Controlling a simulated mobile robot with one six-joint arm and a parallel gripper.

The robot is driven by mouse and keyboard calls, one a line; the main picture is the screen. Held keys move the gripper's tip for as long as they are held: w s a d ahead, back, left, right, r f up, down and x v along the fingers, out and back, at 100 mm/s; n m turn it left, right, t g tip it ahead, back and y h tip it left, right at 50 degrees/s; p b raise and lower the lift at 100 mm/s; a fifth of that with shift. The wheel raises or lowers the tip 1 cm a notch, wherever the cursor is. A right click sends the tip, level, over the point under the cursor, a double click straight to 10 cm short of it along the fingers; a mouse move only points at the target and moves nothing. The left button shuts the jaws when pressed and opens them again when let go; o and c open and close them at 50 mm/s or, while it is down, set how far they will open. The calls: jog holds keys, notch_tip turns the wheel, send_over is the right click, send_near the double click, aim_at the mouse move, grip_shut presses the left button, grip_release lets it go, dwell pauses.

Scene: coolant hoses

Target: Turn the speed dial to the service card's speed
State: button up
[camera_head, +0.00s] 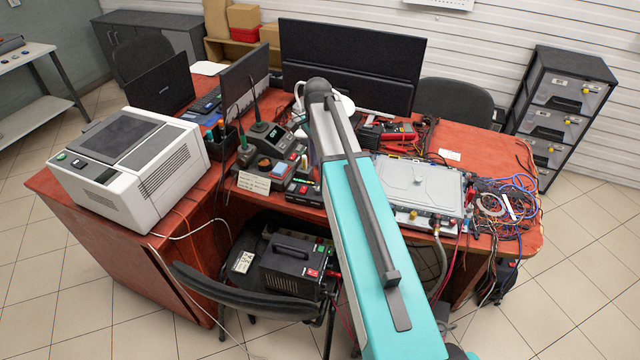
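A white card (254,182) with small dark writing stands at the front of the desk, left of my arm. Its writing is too small to read. Behind it is a grey control unit (280,172) with a round, orange-rimmed knob (264,163), which may be the speed dial; its setting cannot be read. Another small labelled card (243,262) is by the black box below the desk edge. I cannot tell which card is the service card. My turquoise arm reaches across the desk, and my gripper is not visible, perhaps hidden behind the arm.
The red desk (490,150) is crowded. A white machine (130,160) stands left, a silver case (415,182) and tangled wires (505,203) right, monitors (350,65) behind. A black box (292,265) and chair (250,303) are in front. Floor is open at right.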

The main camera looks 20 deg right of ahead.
aim_at(319, 189)
jog(key=shift+f+p, duration=1.15)
jog(key=shift+f, duration=3.7)
jog(key=shift+c, duration=0.3)
jog(key=shift+d, duration=0.1)
grip_shut()
